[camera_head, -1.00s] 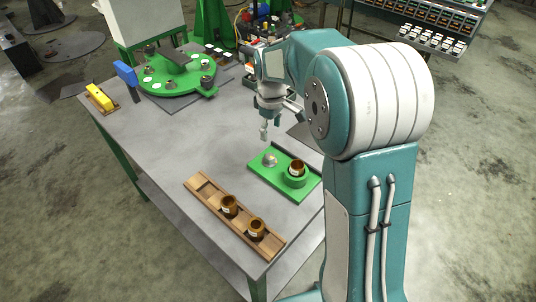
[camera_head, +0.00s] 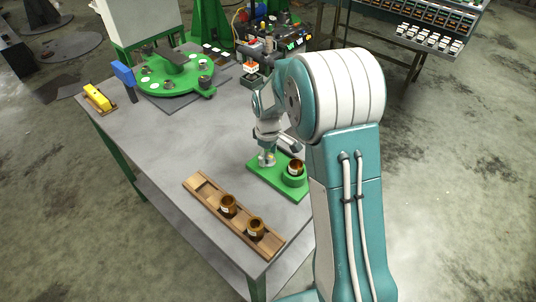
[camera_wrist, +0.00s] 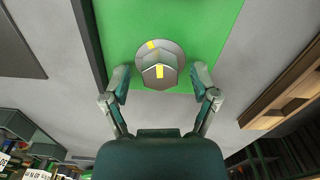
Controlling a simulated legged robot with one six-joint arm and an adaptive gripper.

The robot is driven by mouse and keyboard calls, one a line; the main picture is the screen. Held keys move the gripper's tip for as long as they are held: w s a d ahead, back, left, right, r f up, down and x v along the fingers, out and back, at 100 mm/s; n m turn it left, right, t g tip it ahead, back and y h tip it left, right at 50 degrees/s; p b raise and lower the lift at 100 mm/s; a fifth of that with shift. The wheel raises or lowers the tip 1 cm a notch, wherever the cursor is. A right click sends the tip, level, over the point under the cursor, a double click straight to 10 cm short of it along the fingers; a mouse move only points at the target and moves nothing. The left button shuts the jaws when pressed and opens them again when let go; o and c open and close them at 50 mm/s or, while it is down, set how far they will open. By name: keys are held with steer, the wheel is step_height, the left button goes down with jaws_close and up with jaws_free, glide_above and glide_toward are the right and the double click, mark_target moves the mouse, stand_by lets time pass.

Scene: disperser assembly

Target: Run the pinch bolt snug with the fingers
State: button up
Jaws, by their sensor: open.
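The pinch bolt (camera_wrist: 160,58) is a grey hex head on a round base, with two yellow marks, seen from above in the wrist view. It stands on the green plate (camera_wrist: 212,22), which also shows in the head view (camera_head: 265,179). My gripper (camera_wrist: 160,74) is open, with one finger to each side of the bolt head and gaps visible. In the head view my gripper (camera_head: 267,158) is low over the plate's left end and partly hides the bolt. A brass cup (camera_head: 296,167) sits in the green ring (camera_head: 294,181) at the plate's right end.
A wooden tray (camera_head: 206,194) with two brass cups (camera_head: 228,206) lies in front of the plate. A green fixture (camera_head: 172,82) stands at the back left, with a blue-headed tool (camera_head: 123,74) and a yellow item (camera_head: 98,96). The table's middle (camera_head: 190,140) is clear.

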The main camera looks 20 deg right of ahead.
jaws_close()
steer(key=shift+m, duration=1.9)
jaws_free()
